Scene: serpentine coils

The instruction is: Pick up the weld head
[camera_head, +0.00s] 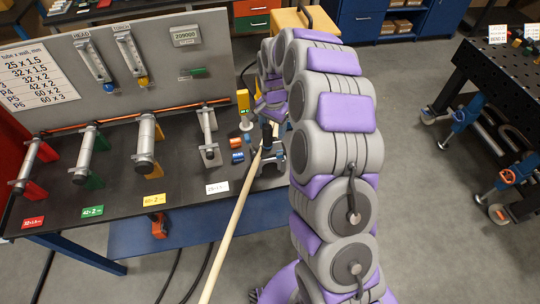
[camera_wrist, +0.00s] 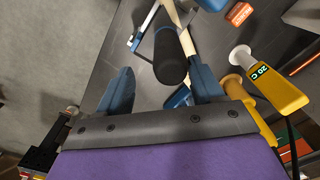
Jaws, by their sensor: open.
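A black cylindrical grip (camera_wrist: 170,58), apparently the weld head's handle, sits between the fingers of my gripper (camera_wrist: 162,75) in the wrist view. The blue fingers are open on either side of it, and I cannot tell whether either touches it. In the head view the black grip (camera_head: 267,138) stands upright near the bench's right end, below my arm's end. A long beige hose or rod (camera_head: 229,230) runs from beside it toward the front. Blue parts (camera_wrist: 178,97) show below the grip in the wrist view. My arm hides part of this spot in the head view.
The dark bench (camera_head: 115,185) carries several tubes in coloured clamps to the left. A yellow device with a "20 C" display (camera_wrist: 272,88) stands close on the right in the wrist view. Orange and blue spools (camera_head: 237,157) lie nearby. A perforated table (camera_head: 490,75) stands at right.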

